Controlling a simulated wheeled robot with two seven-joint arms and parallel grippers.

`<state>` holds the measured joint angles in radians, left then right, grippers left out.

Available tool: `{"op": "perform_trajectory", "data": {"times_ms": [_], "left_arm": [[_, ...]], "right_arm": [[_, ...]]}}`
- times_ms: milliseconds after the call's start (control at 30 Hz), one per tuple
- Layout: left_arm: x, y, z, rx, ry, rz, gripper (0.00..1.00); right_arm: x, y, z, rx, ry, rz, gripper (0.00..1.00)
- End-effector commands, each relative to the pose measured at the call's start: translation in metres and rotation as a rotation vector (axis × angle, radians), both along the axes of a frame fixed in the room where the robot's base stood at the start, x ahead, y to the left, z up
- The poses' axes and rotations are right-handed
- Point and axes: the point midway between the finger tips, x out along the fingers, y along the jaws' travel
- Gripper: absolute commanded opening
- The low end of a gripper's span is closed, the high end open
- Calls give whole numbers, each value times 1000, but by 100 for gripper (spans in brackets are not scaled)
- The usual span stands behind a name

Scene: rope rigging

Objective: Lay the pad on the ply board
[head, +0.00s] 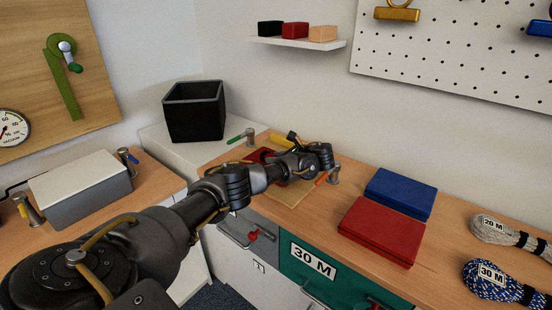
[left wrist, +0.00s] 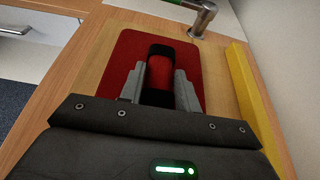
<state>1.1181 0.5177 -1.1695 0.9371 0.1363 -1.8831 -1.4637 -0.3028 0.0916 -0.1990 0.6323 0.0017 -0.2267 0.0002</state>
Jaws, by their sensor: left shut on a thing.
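The red pad (left wrist: 124,58) is a flat rectangle with a raised red and black grip in its middle. My left gripper (left wrist: 160,84) has its two grey fingers on either side of this grip and is shut on it. The tan ply board (left wrist: 221,82) lies under the pad and shows around it in the left wrist view. In the head view the board (head: 291,196) and part of the pad (head: 258,155) show past my arm, which hides the fingertips. I cannot tell whether the pad touches the board. My right gripper is not in view.
A yellow strip (left wrist: 251,95) runs along the board's right side in the left wrist view. A black bin (head: 194,112) is behind. Blue (head: 402,190) and red (head: 382,228) cases lie to the right.

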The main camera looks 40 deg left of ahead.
Motion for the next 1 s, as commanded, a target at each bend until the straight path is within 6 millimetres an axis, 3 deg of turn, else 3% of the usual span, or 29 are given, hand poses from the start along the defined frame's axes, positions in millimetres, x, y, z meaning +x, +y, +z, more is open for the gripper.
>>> {"op": "perform_trajectory", "data": {"times_ms": [400,433,600,1000], "left_arm": [[0,0,-6,0,-2,1,1],[0,0,-7,0,-2,1,34],[0,0,-7,0,-2,1,54],[1,-7,-2,-1,-2,-1,54]], "right_arm": [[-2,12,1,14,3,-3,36],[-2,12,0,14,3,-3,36],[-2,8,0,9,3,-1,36],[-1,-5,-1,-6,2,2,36]]}}
